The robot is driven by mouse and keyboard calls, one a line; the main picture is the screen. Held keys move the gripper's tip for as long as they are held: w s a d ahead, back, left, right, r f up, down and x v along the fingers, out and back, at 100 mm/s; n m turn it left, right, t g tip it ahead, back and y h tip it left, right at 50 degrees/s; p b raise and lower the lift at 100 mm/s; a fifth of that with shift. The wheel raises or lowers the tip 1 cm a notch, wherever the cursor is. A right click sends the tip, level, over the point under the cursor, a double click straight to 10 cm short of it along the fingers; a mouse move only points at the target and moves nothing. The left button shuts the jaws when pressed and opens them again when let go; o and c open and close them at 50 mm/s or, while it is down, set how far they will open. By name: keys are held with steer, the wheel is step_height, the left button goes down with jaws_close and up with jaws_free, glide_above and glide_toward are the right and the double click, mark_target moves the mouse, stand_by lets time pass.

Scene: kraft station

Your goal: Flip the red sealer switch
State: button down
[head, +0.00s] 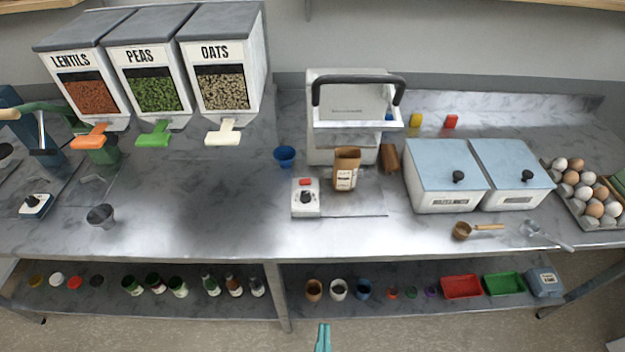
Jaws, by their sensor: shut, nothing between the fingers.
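The sealer (334,148) is a white machine with a black arched handle at the back of the counter. In front of it stands a small white control box (312,208) with a red switch (305,182) at its top and a black knob below. Whether the switch is on or off is too small to tell. A brown kraft bag (346,172) stands upright to the right of the box, in front of the sealer. My gripper (323,330) shows as teal fingers at the bottom edge. It is shut and empty, apart from the counter and well below the box in the picture.
A blue cup (285,156) stands left of the sealer. Two blue-lidded bins (446,175) stand to the right, with a wooden-handled scoop (462,231) in front. Lentils, peas and oats dispensers (222,60) are at the left. The counter before the control box is clear.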

steer(key=w+d+r+n, duration=0.1)
steer(key=w+r, duration=0.1)
steer(key=w, duration=0.6)
steer(key=w+d+r+n, duration=0.1)
steer(key=w+r, duration=0.2)
steer(key=w, duration=0.5)
steer(key=w+d+r+n, duration=0.1)
steer(key=w+r+n, duration=0.1)
steer(key=w, duration=0.6)
steer(key=shift+r+y, duration=0.2)
steer(key=shift+y, duration=0.1)
steer(key=w+r, duration=0.1)
steer(key=w, duration=0.1)
steer(key=w+r+g, duration=0.1)
steer(key=w+r+n+g+h, duration=0.1)
steer(key=w, duration=0.1)
steer(key=shift+w+r, duration=0.25)
steer(key=shift+w, duration=0.05)
steer(key=w+a+r+m+g, duration=0.1)
steer(key=a+r+g, duration=0.4)
steer(key=a+r, duration=0.3)
steer(key=shift+a+r+m+g+y, duration=0.2)
steer(key=shift+r+m+g+y, duration=0.15)
steer(key=shift+r, duration=0.2)
steer(key=shift+w+d+r, duration=0.1)
steer(key=shift+w, duration=0.1)
steer(key=shift+w+d, duration=0.15)
steer(key=shift+w, duration=0.3)
